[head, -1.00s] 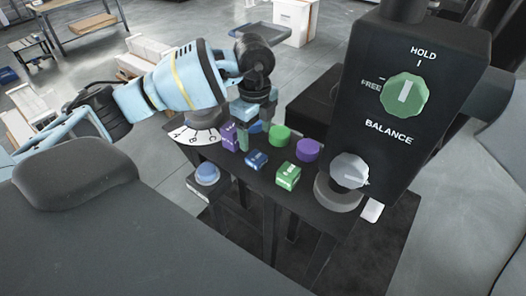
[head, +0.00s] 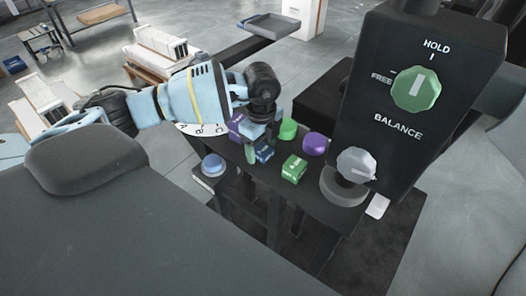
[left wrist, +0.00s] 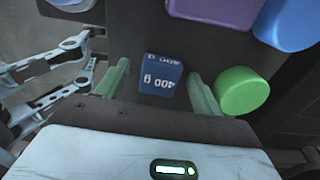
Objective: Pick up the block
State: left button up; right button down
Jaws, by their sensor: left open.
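A dark blue block (head: 265,154) stands on the dark bench, partly hidden by my left gripper (head: 260,144). In the left wrist view the blue block (left wrist: 160,76), marked 400 g, shows between the two green fingers. My left gripper (left wrist: 158,82) is open, with a gap on each side of the block. A purple block (head: 236,128) stands left of the gripper. A green block (head: 294,169) stands to the right, nearer the front. My right gripper is not in view.
A green cylinder (head: 288,129) and a purple cylinder (head: 315,143) stand beyond the blocks. A black box with a HOLD/FREE/BALANCE dial (head: 416,88) rises at right, by a grey knob (head: 356,163). A blue dome button (head: 213,164) sits front left.

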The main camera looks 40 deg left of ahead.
aim_at(262, 150)
pick_arm(q)
jog(key=c, duration=1.3)
jog(key=shift+c, duration=0.2)
jog(key=shift+r, duration=0.1)
jog(key=shift+r, duration=0.2)
jog(key=r, duration=0.3)
jog(key=shift+s+d+r, duration=0.1)
jog(key=shift+s+d, duration=0.1)
jog(key=s+d+r, duration=0.1)
jog(key=s+d, duration=0.7)
jog(key=s, duration=0.5)
jog(key=shift+s+r+p, duration=0.15)
jog(key=shift+p, duration=0.25)
